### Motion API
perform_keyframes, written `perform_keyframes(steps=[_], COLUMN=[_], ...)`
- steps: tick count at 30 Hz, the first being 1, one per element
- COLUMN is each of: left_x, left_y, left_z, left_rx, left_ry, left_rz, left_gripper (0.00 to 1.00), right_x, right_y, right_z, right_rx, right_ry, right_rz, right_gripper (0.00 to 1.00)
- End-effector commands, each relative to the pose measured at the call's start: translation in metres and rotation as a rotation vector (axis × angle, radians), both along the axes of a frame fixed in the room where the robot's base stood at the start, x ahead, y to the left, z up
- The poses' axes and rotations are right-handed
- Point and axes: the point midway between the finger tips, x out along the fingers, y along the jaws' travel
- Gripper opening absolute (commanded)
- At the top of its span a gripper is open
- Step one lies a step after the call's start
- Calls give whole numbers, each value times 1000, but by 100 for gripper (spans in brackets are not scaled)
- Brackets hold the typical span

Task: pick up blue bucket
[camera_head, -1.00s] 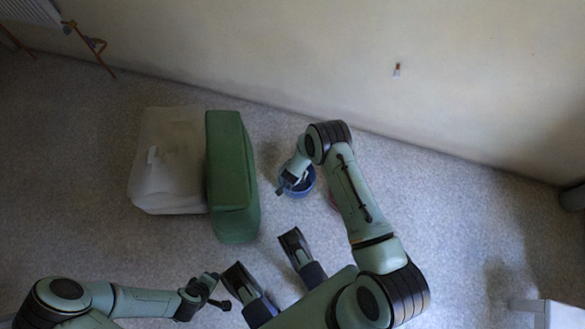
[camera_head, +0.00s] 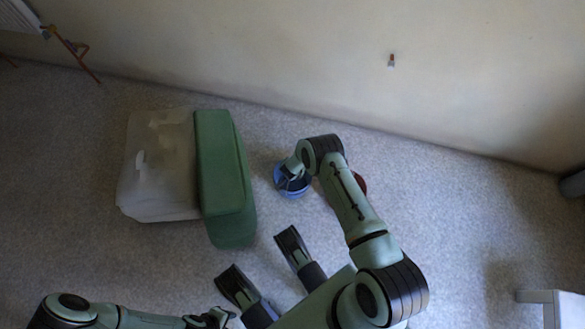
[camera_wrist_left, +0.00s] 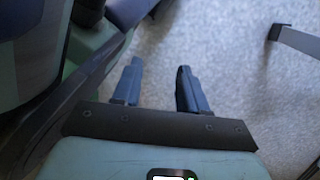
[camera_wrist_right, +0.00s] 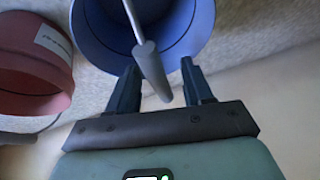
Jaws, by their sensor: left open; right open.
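The blue bucket (camera_head: 305,189) stands on the floor in the head view, partly hidden under my right gripper (camera_head: 288,181). In the right wrist view the blue bucket (camera_wrist_right: 186,22) fills the top middle. Its handle with a grey grip hangs down between the fingers of my right gripper (camera_wrist_right: 163,88). The fingers are open and do not close on the handle; whether they touch the bucket I cannot tell. My left gripper (camera_wrist_left: 158,82) is open and empty above bare floor in the left wrist view. It shows at the bottom of the head view (camera_head: 222,316).
A red bucket (camera_wrist_right: 35,62) with a white label stands beside the blue one, mostly hidden by my right arm in the head view (camera_head: 360,182). A green box (camera_head: 224,178) and a whitish box (camera_head: 160,168) stand left. A wall (camera_head: 300,60) runs behind.

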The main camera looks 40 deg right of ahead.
Motion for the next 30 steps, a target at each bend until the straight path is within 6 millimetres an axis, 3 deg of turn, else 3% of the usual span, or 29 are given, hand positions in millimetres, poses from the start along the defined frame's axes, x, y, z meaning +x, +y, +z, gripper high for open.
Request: perform_keyframes(steps=[4, 8, 9, 23, 30], left_x=[0, 1, 1, 4, 24], left_y=[0, 0, 0, -1, -3], left_z=[0, 0, 0, 2, 13], left_rx=[0, 0, 0, 1, 5], left_ry=[-1, -2, -2, -14, -80], left_rz=[0, -1, -1, -3, -10], left_gripper=[43, 43, 43, 43, 43], right_x=[0, 0, 0, 0, 1], right_y=[0, 0, 0, 1, 0], right_z=[0, 0, 0, 6, 40], right_rx=[0, 0, 0, 0, -1], right_ry=[0, 0, 0, -1, -2], right_rz=[0, 0, 0, 0, 1], right_gripper=[47, 5, 0, 0, 0])
